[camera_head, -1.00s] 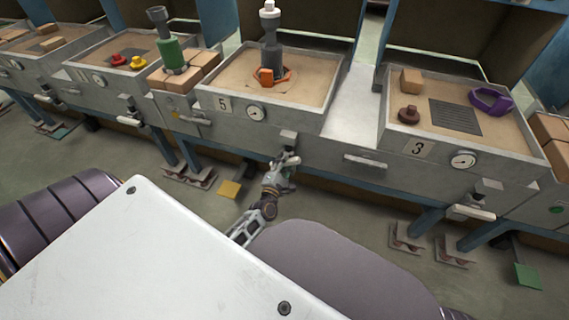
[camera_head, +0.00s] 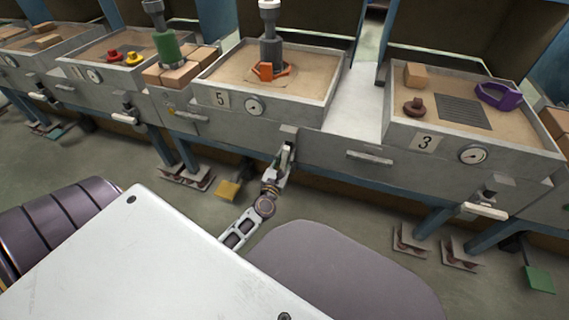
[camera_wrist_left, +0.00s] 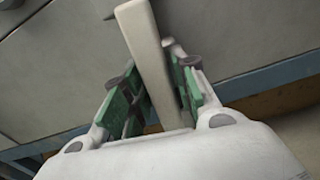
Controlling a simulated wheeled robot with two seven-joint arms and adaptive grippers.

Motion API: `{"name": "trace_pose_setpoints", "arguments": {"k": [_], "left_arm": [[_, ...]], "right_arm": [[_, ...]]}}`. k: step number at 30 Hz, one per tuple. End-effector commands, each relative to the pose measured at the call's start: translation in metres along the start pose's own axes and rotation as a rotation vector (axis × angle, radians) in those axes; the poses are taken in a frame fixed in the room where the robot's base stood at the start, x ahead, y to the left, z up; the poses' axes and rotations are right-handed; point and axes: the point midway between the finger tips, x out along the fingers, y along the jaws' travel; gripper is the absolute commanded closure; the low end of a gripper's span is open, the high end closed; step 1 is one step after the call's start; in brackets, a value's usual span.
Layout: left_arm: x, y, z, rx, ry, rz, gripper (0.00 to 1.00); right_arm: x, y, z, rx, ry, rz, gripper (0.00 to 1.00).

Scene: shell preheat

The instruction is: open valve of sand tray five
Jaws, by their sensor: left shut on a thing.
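Sand tray five (camera_head: 236,123) has a "5" label, a dial on its front wall and a grey valve block (camera_head: 288,134) below. The pale valve handle (camera_head: 286,156) hangs steeply down from this block. My left gripper (camera_head: 280,166) is at the handle, below the tray's front. In the left wrist view, the pale handle (camera_wrist_left: 143,45) runs between the green finger pads of my left gripper (camera_wrist_left: 155,85), which is shut on it. My right gripper is not in view.
Sand tray three (camera_head: 407,137) stands to the right; its valve handle (camera_head: 484,211) lies nearly level. Another tray (camera_head: 90,92) with red and yellow pieces stands to the left. A yellow pedal (camera_head: 228,189) is near the floor. Open floor lies in front.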

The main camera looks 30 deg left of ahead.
Motion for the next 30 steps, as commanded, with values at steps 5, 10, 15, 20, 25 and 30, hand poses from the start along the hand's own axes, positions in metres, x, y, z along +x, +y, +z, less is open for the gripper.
{"name": "trace_pose_setpoints", "arguments": {"k": [5,10,15,20,25,30], "left_arm": [[-0.0002,-0.0009,-0.0010,-0.079,0.000,-0.002,1.00],[-0.0002,-0.0005,-0.0003,-0.113,0.000,-0.001,1.00],[-0.0001,-0.0004,0.0002,-0.121,0.001,-0.001,1.00],[-0.0001,-0.0004,0.0004,-0.121,0.001,-0.001,1.00],[0.0000,-0.0004,0.0004,-0.120,0.000,-0.001,0.59],[0.0000,-0.0001,0.0004,-0.118,0.000,0.000,0.57]], "right_arm": [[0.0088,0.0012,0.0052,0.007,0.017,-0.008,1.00],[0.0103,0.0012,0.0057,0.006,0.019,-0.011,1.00],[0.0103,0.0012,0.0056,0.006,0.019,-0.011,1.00],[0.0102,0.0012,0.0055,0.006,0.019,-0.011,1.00],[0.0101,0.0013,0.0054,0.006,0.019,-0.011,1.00],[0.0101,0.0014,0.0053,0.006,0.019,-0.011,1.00]]}}
